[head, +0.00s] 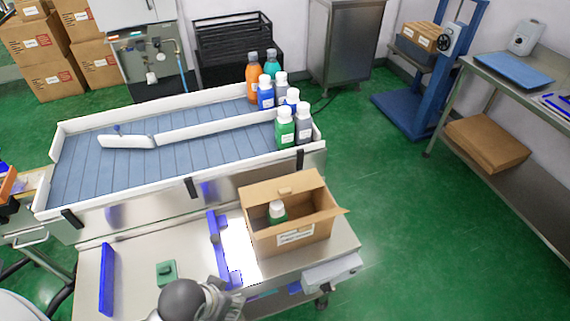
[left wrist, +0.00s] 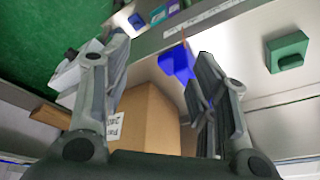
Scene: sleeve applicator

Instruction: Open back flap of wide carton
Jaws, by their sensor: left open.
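The wide carton (head: 283,241) stands on the steel table with its top at least partly open. A white-capped bottle (head: 277,210) stands inside at the left. A brown panel (head: 284,188) rises along the carton's back; I cannot tell whether it is the back flap or the wall. My right gripper is not in view.
A conveyor (head: 90,178) with white rails runs behind the table, several bottles (head: 285,128) at its right end. A blue bracket (head: 217,246) stands left of the carton. A green block (head: 166,272) and a blue bar (head: 106,280) are further left.

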